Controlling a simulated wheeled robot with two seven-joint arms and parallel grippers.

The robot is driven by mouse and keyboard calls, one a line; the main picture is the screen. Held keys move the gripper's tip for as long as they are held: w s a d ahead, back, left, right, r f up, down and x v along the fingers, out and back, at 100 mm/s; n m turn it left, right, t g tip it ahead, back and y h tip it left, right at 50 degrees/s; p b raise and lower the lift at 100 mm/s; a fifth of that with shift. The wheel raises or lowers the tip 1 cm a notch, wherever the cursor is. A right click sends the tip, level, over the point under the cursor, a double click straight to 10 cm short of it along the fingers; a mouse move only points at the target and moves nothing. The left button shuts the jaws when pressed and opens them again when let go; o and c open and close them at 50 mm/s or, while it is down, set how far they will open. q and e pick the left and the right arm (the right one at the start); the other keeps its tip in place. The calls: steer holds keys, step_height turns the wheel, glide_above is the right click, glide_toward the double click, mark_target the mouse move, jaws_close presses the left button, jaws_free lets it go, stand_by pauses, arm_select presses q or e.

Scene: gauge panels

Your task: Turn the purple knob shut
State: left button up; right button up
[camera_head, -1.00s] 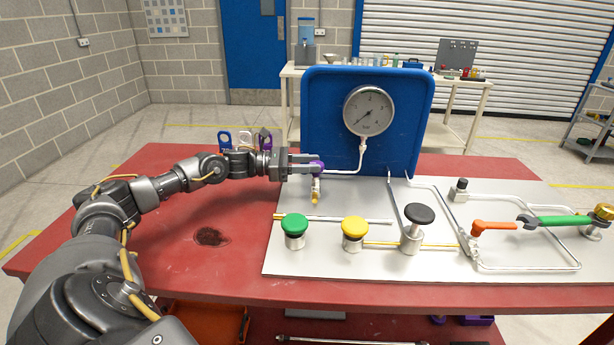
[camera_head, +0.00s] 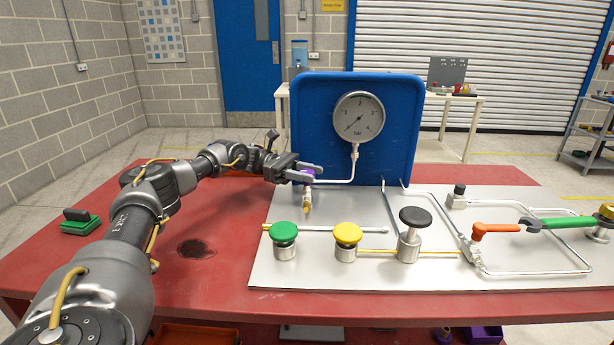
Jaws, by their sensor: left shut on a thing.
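The purple knob (camera_head: 307,173) sits on the small valve at the back left of the white panel, just left of the pipe to the gauge. Only part of it shows between my fingers. My left gripper (camera_head: 306,174) is shut on this knob, reaching in from the left with its fingers on either side. A short brass outlet (camera_head: 306,208) hangs below the valve. The dial gauge (camera_head: 358,118) is on the blue board, its needle pointing to the lower left. My right gripper is not in view.
The blue board (camera_head: 315,120) stands behind. The red table is mostly bare at left.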

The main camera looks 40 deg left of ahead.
arm_select(q)
steer(key=shift+f+m+g, duration=0.15)
steer(key=shift+m+g, duration=0.25)
steer(key=shift+g, duration=0.4)
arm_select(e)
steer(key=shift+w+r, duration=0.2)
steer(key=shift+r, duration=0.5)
arm_select(q)
steer(key=shift+a, duration=0.1)
steer(key=o, duration=1)
steer(key=shift+a, duration=0.1)
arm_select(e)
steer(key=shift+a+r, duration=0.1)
